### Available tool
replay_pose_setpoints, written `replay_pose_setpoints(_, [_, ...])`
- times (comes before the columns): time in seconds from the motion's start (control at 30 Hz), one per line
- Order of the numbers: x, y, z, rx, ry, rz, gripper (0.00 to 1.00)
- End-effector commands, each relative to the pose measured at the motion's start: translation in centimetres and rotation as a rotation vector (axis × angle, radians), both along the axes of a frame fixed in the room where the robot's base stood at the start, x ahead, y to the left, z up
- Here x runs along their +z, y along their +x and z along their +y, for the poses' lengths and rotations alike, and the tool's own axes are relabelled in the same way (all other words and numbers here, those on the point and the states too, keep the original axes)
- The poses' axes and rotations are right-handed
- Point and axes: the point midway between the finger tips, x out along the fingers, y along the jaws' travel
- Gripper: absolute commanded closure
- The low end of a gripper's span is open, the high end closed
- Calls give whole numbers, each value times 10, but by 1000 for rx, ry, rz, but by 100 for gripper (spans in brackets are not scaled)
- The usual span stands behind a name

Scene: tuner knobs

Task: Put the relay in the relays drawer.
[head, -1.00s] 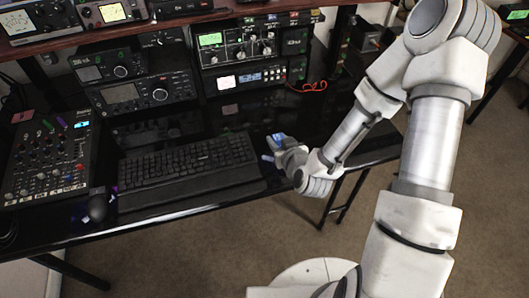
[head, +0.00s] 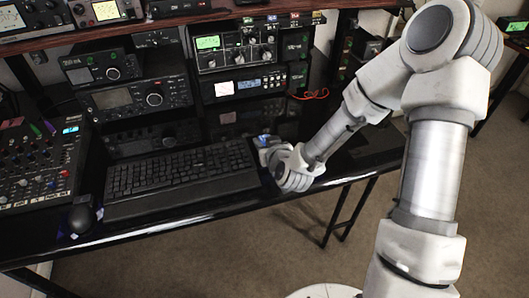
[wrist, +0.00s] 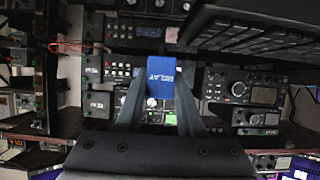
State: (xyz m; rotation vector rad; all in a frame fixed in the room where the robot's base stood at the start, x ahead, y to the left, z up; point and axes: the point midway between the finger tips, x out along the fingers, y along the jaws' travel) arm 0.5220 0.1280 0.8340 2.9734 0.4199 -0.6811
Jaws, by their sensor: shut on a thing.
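The relay (wrist: 161,76) is a small blue block with pale lettering. It sits between the fingertips of my gripper (wrist: 160,100) in the wrist view, and the gripper is shut on it. In the head view a bit of the blue relay (head: 264,138) shows at the end of my gripper, just right of the keyboard and over the black desk. My wrist hides most of the gripper there. I cannot make out which drawer is the relays drawer.
A black keyboard (head: 180,180) lies left of my gripper, with a mouse (head: 81,218) and a mixer (head: 40,165) farther left. Stacked radios (head: 140,98) stand behind. Small coloured labels (head: 272,18) line the upper shelf's edge. A red cable (head: 309,95) lies at the back right.

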Motion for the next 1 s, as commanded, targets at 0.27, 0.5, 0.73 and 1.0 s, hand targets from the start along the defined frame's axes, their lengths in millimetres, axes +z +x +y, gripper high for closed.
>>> replay_pose_setpoints(0.27, [-34,0,0,-1,2,3,100])
replay_pose_setpoints(0.5, [-39,0,0,-1,0,-1,100])
replay_pose_setpoints(0.73, [-42,0,0,-1,0,-1,100])
replay_pose_setpoints(1.0, [-42,0,0,-1,0,0,33])
